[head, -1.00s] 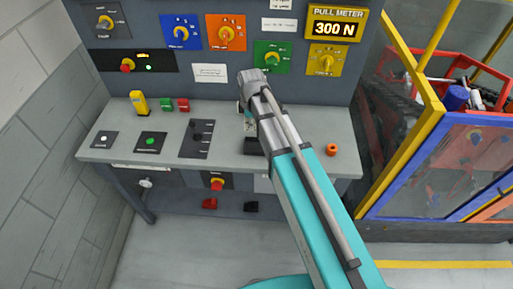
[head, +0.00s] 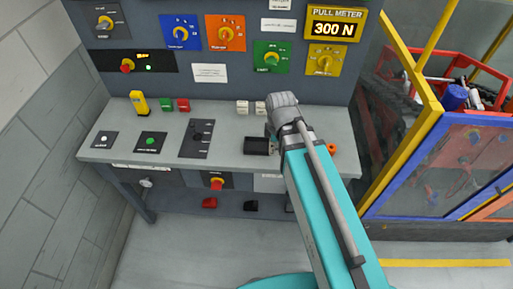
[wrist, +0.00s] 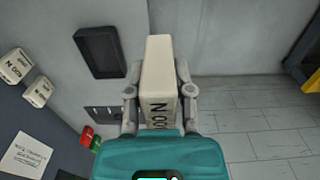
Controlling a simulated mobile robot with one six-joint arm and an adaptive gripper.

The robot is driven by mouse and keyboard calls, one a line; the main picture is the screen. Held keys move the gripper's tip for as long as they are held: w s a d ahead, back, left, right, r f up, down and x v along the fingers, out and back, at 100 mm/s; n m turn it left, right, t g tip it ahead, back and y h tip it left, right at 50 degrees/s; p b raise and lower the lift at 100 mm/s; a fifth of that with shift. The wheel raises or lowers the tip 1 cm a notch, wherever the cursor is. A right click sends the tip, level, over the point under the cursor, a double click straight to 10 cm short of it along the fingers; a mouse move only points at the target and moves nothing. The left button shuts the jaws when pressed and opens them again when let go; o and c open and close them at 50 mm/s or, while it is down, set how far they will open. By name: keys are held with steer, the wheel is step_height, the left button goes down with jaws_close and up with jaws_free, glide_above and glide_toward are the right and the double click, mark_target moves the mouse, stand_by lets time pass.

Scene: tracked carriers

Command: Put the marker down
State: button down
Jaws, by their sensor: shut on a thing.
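A cream block-shaped marker (wrist: 160,65) with black lettering ending in N is between the two fingers of my gripper (wrist: 160,85) in the wrist view. The fingers are shut on its sides. In the head view my gripper is mostly hidden behind my own arm, and the held marker cannot be made out. A shallow black tray (head: 257,146) lies on the grey bench (head: 228,150), left of my wrist. The tray looks empty in the wrist view (wrist: 99,52), left of the held marker and apart from it.
Two similar cream markers (head: 251,107) stand at the bench's back; they also show in the wrist view (wrist: 27,78). An orange ring (head: 332,149) lies to the right. Switches and a yellow handset (head: 139,103) occupy the left. A yellow-framed guard (head: 415,120) stands right.

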steer(key=w+a+f+b, duration=0.1)
steer(key=w, duration=0.1)
steer(key=w+a+f+b, duration=0.2)
steer(key=w, duration=0.1)
steer(key=w+a+f+b, duration=0.1)
steer(key=w, duration=0.2)
steer(key=shift+w+a+f, duration=0.25)
steer(key=b, duration=0.5)
glide_above(257, 147)
steer(key=f, duration=0.4)
steer(key=shift+s+d+f, duration=0.25)
steer(key=shift+s, duration=0.15)
steer(key=shift+w+a+f+b, duration=0.25)
steer(key=shift+w+f+b, duration=0.15)
steer(key=shift+f+b, duration=1.6)
steer(key=shift+b, duration=0.05)
steer(key=shift+f, duration=0.15)
